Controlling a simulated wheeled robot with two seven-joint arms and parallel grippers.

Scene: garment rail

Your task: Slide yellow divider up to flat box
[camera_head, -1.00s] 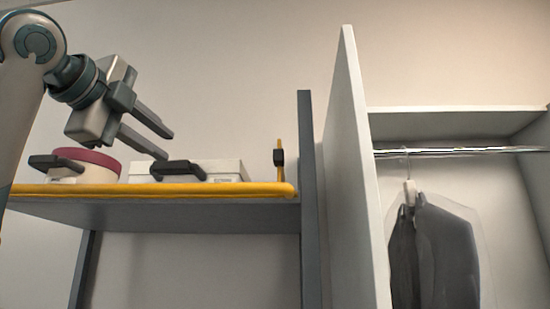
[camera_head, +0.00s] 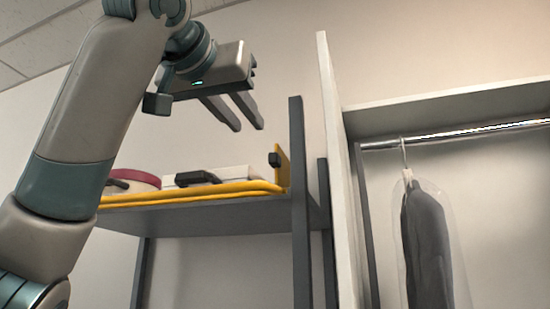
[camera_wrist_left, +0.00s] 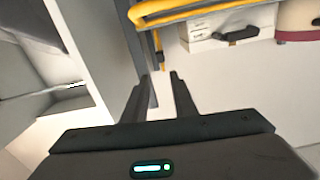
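The yellow divider (camera_head: 283,165) stands upright at the right end of the shelf, with a black knob on it. The white flat box (camera_head: 240,172) with a black handle lies to its left, with a gap between them. My left gripper (camera_head: 250,128) is open and empty, above the shelf and up and left of the divider in the head view. In the left wrist view the fingers (camera_wrist_left: 160,76) are apart with nothing between them. The flat box (camera_wrist_left: 203,30) and a thin yellow strip, probably the divider (camera_wrist_left: 157,42), lie beyond them. My right gripper is not in view.
The shelf has a yellow front rim (camera_head: 215,192) and a dark upright post (camera_head: 299,215) at its right. A round box with a dark red lid (camera_head: 138,178) sits at the left. A white wardrobe panel (camera_head: 338,200) and a hanging bagged garment (camera_head: 428,245) are further right.

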